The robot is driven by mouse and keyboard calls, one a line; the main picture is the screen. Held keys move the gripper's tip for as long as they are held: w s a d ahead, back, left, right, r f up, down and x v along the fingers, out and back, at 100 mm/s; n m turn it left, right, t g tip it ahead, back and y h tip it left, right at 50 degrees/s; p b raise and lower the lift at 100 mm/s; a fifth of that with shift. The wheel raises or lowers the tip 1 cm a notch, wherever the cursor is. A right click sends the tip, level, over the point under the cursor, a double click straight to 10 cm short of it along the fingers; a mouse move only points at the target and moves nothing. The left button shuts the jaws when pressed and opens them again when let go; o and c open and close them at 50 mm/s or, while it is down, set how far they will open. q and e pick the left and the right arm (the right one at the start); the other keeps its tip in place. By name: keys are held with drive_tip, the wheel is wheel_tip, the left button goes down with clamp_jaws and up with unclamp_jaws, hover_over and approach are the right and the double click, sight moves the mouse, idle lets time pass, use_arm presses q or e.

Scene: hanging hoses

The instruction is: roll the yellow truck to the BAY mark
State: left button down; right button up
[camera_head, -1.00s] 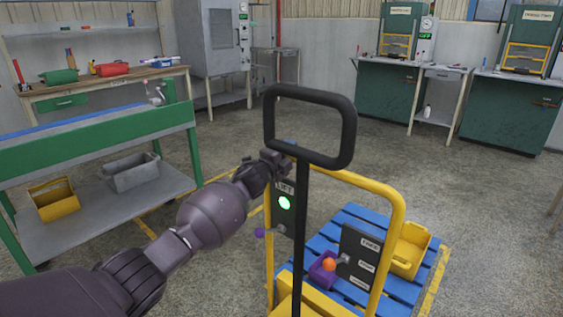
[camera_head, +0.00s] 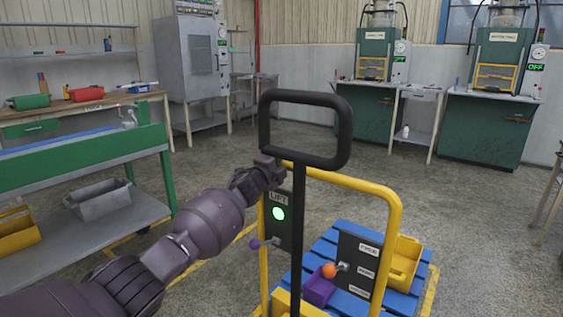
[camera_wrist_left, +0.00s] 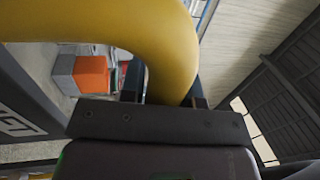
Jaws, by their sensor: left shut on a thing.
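The yellow truck (camera_head: 396,222) stands in front of me in the head view, with a yellow tube frame, a black loop handle (camera_head: 343,130) and a LIFT panel (camera_head: 279,226) with a lit green lamp. A blue slatted pallet (camera_head: 330,237) is at its far side. My left gripper (camera_head: 272,170) is shut on the yellow frame near its upper left corner. The yellow tube (camera_wrist_left: 170,50) fills the upper left of the wrist view and curves down to the gripper. My right gripper is not in view. I see no readable BAY mark.
On the pallet are a yellow bin (camera_head: 405,265) and a purple bin (camera_head: 318,288). A green workbench (camera_head: 80,166) with lower-shelf bins stands left. A grey cabinet (camera_head: 187,70) and two green presses (camera_head: 485,122) line the back. Open concrete floor lies between, with yellow line pieces.

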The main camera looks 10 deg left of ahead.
use_arm(q)
drive_tip(key=shift+d+f, duration=0.15)
drive_tip(key=c, duration=0.8)
unclamp_jaws()
drive_tip(key=shift+d, duration=0.1)
drive_tip(key=shift+c, duration=0.2)
drive_tip(key=shift+s+a, duration=0.1)
drive_tip(key=shift+a, duration=0.1)
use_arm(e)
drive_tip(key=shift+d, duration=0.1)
use_arm(q)
drive_tip(key=shift+s+a+r+p, duration=0.2)
drive_tip(key=shift+s+a+p, duration=0.05)
drive_tip(key=shift+s+p, duration=0.25)
drive_tip(key=p+v, duration=0.3)
drive_tip(key=v, duration=0.6)
drive_tip(key=shift+s+f, duration=0.2)
drive_tip(key=shift+f, duration=0.1)
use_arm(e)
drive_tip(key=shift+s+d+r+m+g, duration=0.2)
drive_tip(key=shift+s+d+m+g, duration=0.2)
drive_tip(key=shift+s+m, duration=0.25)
